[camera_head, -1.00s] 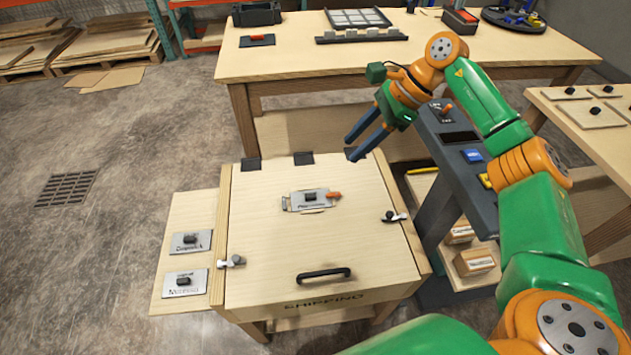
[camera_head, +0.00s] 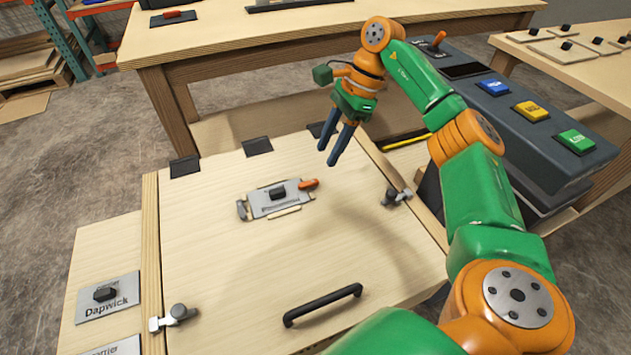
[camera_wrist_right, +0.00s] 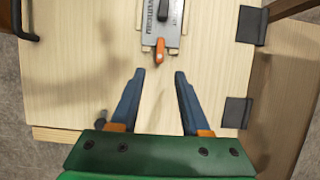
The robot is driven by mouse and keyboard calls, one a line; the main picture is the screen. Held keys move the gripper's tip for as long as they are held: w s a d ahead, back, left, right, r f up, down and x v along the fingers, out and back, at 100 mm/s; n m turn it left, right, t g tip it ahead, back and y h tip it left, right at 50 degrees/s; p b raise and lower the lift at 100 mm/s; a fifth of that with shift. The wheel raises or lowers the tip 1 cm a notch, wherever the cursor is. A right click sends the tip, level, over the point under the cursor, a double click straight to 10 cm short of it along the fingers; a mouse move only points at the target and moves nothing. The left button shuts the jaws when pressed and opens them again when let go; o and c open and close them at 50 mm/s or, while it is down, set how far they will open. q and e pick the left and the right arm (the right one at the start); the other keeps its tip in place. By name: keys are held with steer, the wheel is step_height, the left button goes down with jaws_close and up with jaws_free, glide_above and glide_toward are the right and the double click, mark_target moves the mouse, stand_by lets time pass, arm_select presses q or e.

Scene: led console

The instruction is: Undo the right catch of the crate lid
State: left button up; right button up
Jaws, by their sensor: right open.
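The pale wooden crate lid (camera_head: 225,260) lies closed, with a black bar handle (camera_head: 323,304) near its front. The right catch (camera_head: 397,197), a dark knob with a small metal bar, sits at the lid's right edge. Part of it shows beside the gripper in the right wrist view (camera_wrist_right: 101,118). The left catch (camera_head: 174,317) sits at the lid's left edge. My right gripper (camera_head: 327,156) is open and empty above the lid's back right part, behind and left of the right catch, apart from it. In the right wrist view the open fingers (camera_wrist_right: 159,74) have bare lid between them. My left gripper is out of view.
A metal plate with an orange-tipped piece (camera_head: 278,199) is mid-lid. Dark hinges (camera_head: 257,146) line the back edge. A grey console (camera_head: 530,125) with coloured buttons stands to the right. A workbench (camera_head: 230,40) is behind. Labelled plates (camera_head: 107,297) lie on the left side board.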

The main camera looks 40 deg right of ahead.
mark_target(314, 181)
steer(key=x, duration=0.7)
steer(key=shift+b, duration=0.4)
jaws_close()
